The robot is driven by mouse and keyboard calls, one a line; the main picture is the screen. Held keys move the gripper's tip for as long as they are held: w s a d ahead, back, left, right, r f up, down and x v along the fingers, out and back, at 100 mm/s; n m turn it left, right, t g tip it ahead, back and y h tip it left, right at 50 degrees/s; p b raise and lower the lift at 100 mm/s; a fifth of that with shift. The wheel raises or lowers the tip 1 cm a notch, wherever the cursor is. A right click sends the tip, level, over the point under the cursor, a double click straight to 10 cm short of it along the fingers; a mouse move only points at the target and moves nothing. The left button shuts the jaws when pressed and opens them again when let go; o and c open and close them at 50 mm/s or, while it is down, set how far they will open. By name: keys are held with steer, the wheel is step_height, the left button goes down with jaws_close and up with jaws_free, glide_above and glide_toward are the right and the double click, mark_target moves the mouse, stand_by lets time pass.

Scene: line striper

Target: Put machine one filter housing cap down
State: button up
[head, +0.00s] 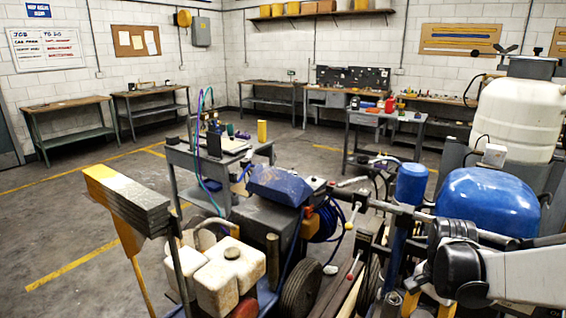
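My arm (525,276) reaches in from the right edge and ends in a dark, rounded black part (458,262) at the lower right. I cannot make out gripper fingers there, or whether they hold anything. A blue upright cylinder (411,184) stands just left of it on the striping machine, above a dark blue post (397,250). It may be a filter housing; I cannot pick out a separate cap with certainty. The machine also carries a blue cover (283,184) and a dirty white jug (230,275) with a dark lid.
A large white tank (518,118) and a blue rounded housing (487,205) crowd the right side. A grey cart (203,163) with small items stands behind the machine. Another bench (384,119) holds red items. Workbenches line the walls. Open floor (75,215) lies at left.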

steer(key=w+a+f+n, duration=0.1)
steer(key=a+f+n, duration=0.1)
steer(key=a+n, duration=0.4)
steer(key=w+a+f+n, duration=0.1)
steer(key=a+f+n, duration=0.2)
steer(key=a+n, duration=0.2)
steer(key=shift+a+n, duration=0.4)
steer(key=shift+a, duration=0.85)
